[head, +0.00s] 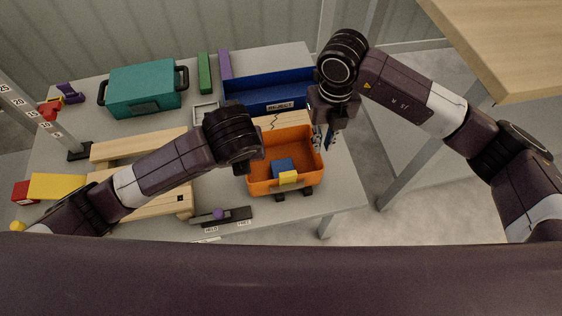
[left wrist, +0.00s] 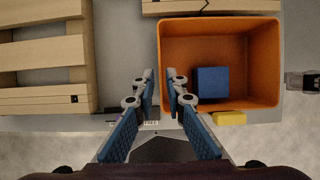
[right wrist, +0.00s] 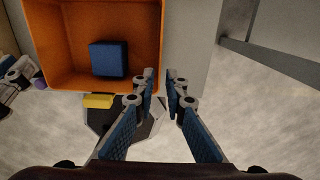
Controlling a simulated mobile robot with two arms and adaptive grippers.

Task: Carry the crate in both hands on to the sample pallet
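The orange crate (head: 262,186) stands on the grey table with a blue cube (head: 283,167) inside and a yellow tag on its front. A slatted wooden pallet (head: 165,205) lies left of it, partly behind my left arm. My left gripper (left wrist: 160,78) is open at the crate's left side, the wall lined up between its fingertips; in the head view the wrist mostly hides it. My right gripper (head: 325,138) is open at the right wall, which in the right wrist view lines up between its fingertips (right wrist: 161,76). Neither visibly clamps the wall.
A cracked wooden board (head: 285,120) and a blue tray (head: 270,92) labelled REJECT lie behind the crate. A teal case (head: 145,90) stands at the back left. A dark slider with a purple knob (head: 219,214) lies at the front edge. A height scale stands at the left.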

